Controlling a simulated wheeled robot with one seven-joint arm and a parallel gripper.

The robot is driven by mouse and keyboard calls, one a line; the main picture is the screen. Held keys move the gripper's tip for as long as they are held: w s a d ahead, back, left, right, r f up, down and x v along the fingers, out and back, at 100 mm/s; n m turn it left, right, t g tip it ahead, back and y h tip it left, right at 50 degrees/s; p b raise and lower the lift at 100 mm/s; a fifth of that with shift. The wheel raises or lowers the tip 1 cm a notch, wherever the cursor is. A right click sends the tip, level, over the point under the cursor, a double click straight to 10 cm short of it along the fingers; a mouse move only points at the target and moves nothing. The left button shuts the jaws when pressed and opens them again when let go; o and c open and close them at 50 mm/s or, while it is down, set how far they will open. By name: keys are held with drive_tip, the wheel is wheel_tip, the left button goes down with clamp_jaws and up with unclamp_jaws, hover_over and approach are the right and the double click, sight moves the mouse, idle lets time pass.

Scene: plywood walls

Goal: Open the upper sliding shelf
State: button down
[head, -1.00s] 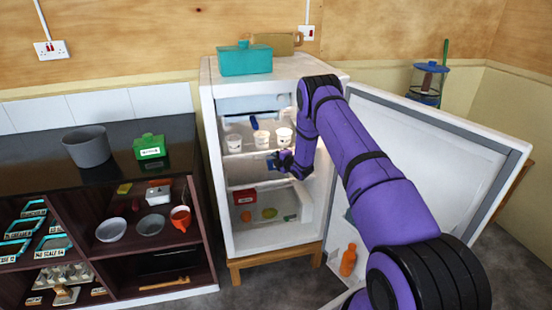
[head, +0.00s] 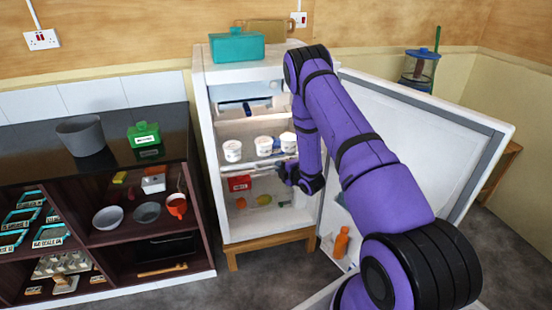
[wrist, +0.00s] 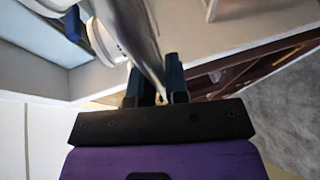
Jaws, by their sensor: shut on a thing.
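The white fridge (head: 212,150) stands open. Its upper sliding shelf (head: 258,170) sticks out toward me, carrying white tubs (head: 263,146). My gripper (head: 284,172) is at the shelf's front edge, right of its middle. In the wrist view my gripper's two dark fingers (wrist: 155,82) are shut on a thin pale edge, the shelf's rim (wrist: 143,45), with white tubs (wrist: 104,42) close beside it. My own arm hides the right part of the shelf.
The fridge door (head: 420,160) stands wide open at right, behind my arm, with an orange bottle (head: 341,243) in it. Below the shelf are a red box (head: 239,183) and produce. A teal box (head: 236,46) sits on top. A dark cabinet (head: 205,225) stands left.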

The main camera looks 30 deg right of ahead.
drive_tip(key=shift+s+a, duration=0.25)
drive_tip(key=shift+s, duration=0.65)
drive_tip(key=shift+s+a, duration=0.2)
drive_tip(key=shift+s, duration=0.7)
drive_tip(key=shift+s+a, duration=0.25)
drive_tip(key=shift+s, duration=0.65)
drive_tip(key=c, duration=1.1)
unclamp_jaws()
drive_tip(key=shift+c, duration=0.2)
drive_tip(key=v, duration=1)
drive_tip(key=shift+s, duration=0.4)
